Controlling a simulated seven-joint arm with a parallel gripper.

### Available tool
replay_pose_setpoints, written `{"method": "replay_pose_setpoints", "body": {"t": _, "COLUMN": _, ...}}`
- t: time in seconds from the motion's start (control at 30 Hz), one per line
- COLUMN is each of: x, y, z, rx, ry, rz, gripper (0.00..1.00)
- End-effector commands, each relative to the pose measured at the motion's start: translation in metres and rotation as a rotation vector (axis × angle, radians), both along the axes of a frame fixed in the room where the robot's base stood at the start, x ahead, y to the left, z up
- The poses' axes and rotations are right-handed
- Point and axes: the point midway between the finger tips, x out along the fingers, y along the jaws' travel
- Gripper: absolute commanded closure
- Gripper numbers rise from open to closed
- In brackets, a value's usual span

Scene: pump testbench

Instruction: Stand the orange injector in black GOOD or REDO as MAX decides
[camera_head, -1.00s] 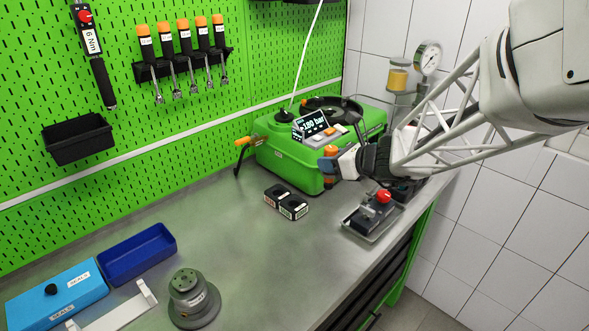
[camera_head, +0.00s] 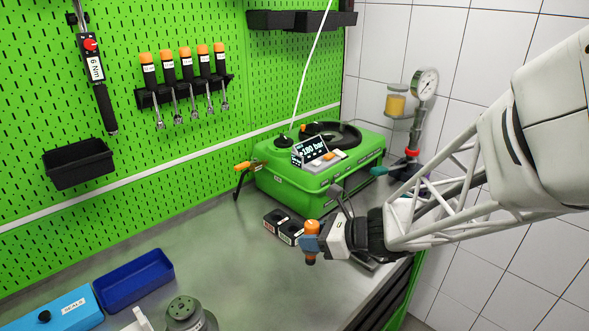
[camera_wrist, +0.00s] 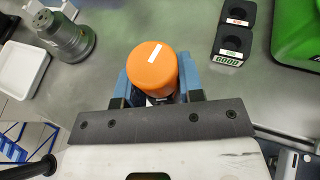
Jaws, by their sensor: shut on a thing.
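My gripper (camera_head: 322,240) is shut on the orange injector (camera_head: 311,228), which hangs upright above the worktop with its orange cap on top. In the wrist view the round orange cap (camera_wrist: 152,68) sits between the blue fingers, and its lower body is mostly hidden. The black two-hole block (camera_head: 274,222) stands just behind and left of the injector. In the wrist view the block (camera_wrist: 246,31) is right of the injector, with a green GOOD label on the nearer compartment and a red label on the other. Both holes look empty. The green tester's display (camera_head: 312,150) appears to read 180 bar.
The green tester (camera_head: 300,187) stands behind the block. A blue tray (camera_head: 134,280), a light-blue box (camera_head: 62,312) and a grey round fixture (camera_head: 186,315) are at the front left. The worktop (camera_head: 215,240) between them and the block is clear.

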Motion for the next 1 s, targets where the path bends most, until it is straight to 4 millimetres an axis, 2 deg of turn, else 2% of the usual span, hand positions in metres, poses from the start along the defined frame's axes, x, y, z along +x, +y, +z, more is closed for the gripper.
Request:
{"method": "replay_pose_setpoints", "body": {"t": 0.27, "x": 0.017, "y": 0.004, "z": -0.002, "rx": 0.0, "ry": 0.001, "rz": 0.0, "gripper": 0.98}}
{"method": "replay_pose_setpoints", "body": {"t": 1.0, "x": 0.112, "y": 0.032, "z": -0.011, "rx": 0.0, "ry": 0.001, "rz": 0.0, "gripper": 0.98}}
